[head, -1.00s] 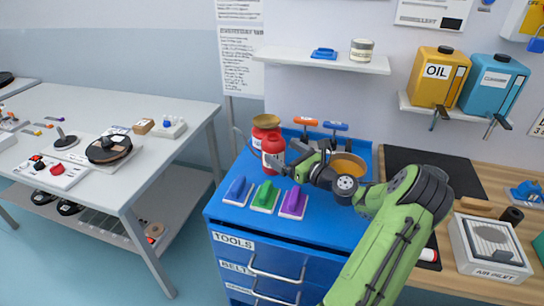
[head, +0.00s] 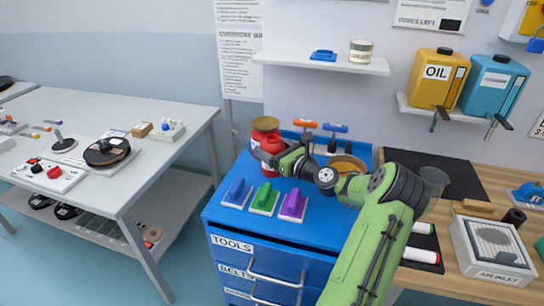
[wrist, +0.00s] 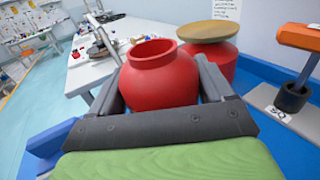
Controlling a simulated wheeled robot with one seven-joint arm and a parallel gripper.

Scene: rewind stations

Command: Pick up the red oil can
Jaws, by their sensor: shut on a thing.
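A round red can (head: 272,145) with an open mouth is at the back left of the blue cabinet top. In the wrist view the same red can (wrist: 160,72) sits between the two dark fingers of my gripper (wrist: 158,88). My gripper (head: 274,161) is shut on it. The can's base is hidden, so I cannot tell whether it touches the surface. A second red container (head: 265,125) with a tan lid stands just behind it. It also shows in the wrist view (wrist: 215,58).
Blue, green and purple tools (head: 265,198) lie in front on the cabinet top (head: 325,225). Orange-handled (head: 305,124) and blue-handled tools stand at the back. An orange-filled bowl (head: 347,164) is beside my arm. A grey table (head: 175,110) stands left, across a gap.

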